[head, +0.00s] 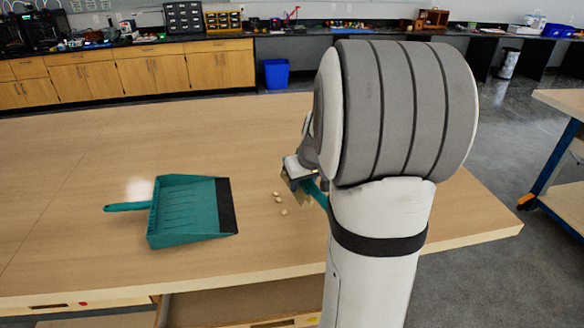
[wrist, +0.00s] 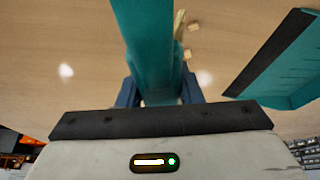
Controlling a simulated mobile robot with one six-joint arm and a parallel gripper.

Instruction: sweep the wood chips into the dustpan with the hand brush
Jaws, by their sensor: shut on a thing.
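A teal dustpan (head: 186,208) with a dark front lip lies on the wooden table, its handle to the left and its lip facing right. The dustpan also shows at the right of the wrist view (wrist: 290,70). Several small pale wood chips (head: 281,204) lie on the table just right of the lip. They also show in the wrist view (wrist: 191,44), beside the brush. My gripper (wrist: 165,90) is shut on the teal hand brush (wrist: 145,45). In the head view the brush (head: 318,194) is mostly hidden behind my arm, close to the chips on their right.
The light wooden table (head: 80,165) is clear left of and behind the dustpan. Its front and right edges are near my arm. A second table (head: 565,100) stands at the right. A blue bin (head: 276,74) and cabinets (head: 150,70) are at the back.

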